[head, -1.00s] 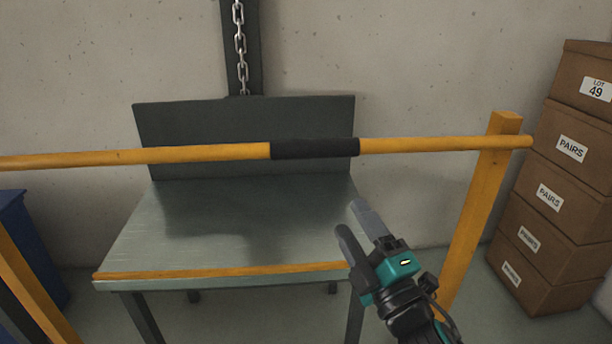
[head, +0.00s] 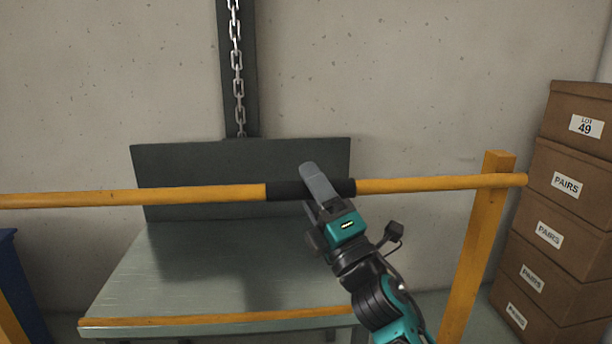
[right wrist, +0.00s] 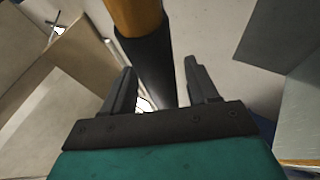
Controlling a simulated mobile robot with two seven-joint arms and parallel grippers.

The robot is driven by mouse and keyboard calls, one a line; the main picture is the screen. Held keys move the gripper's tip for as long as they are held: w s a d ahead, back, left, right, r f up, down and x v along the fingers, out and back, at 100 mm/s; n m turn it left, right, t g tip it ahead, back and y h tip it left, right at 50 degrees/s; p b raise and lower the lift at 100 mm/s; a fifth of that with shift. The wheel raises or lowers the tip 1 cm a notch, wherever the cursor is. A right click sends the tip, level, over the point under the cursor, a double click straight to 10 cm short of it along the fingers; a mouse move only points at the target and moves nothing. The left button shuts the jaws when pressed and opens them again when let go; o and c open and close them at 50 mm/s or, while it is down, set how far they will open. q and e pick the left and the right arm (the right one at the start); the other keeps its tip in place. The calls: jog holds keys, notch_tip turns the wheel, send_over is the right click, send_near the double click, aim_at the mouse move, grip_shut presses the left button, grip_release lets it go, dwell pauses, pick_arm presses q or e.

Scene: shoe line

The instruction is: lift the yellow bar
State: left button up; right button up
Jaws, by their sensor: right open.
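The yellow bar (head: 420,184) runs level across the head view, with a black grip sleeve (head: 286,190) at its middle. Its right end rests at the top of a yellow post (head: 478,240). My right gripper (head: 309,187) is open at the right part of the sleeve, one finger crossing in front of it. In the right wrist view the sleeve (right wrist: 150,62) shows between the two spread fingers of the right gripper (right wrist: 160,66). I cannot tell whether either finger touches it. My left gripper is out of view.
A metal bench (head: 200,260) with a dark back panel (head: 200,160) stands behind the bar. A chain (head: 237,70) hangs down a dark column above it. Stacked brown boxes (head: 570,150) stand at the right. A blue bin (head: 15,285) is at the left edge.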

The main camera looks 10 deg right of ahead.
jog(key=shift+x, duration=1.15)
jog(key=shift+c, duration=0.3)
grip_shut()
